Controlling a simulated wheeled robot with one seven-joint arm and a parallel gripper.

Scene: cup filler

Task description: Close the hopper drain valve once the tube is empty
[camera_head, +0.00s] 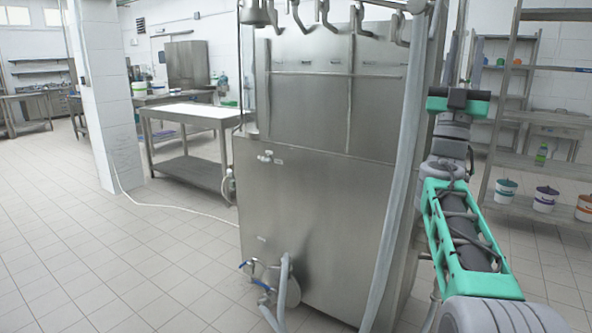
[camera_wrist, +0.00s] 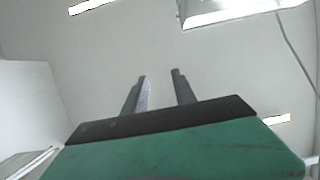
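The stainless steel hopper machine (camera_head: 310,215) stands in the middle of the head view. Low on its front is a valve fitting with blue handles (camera_head: 262,284), which I take for the drain valve. A grey hose (camera_head: 283,280) hangs beside the fitting towards the floor. A long pale tube (camera_head: 397,190) runs down the machine's right side. I cannot tell whether either is empty, or whether the valve is open. My gripper (camera_wrist: 160,82) points up at the ceiling in the wrist view, its two fingers apart with nothing between them. My raised arm is right of the machine, far from the valve.
A small tap (camera_head: 265,157) sticks out of the machine's front. A steel table (camera_head: 185,112) stands behind to the left, near a white pillar (camera_head: 107,90). Shelves with buckets (camera_head: 545,199) stand at the right. The tiled floor at the front left is clear, except for a thin pale hose.

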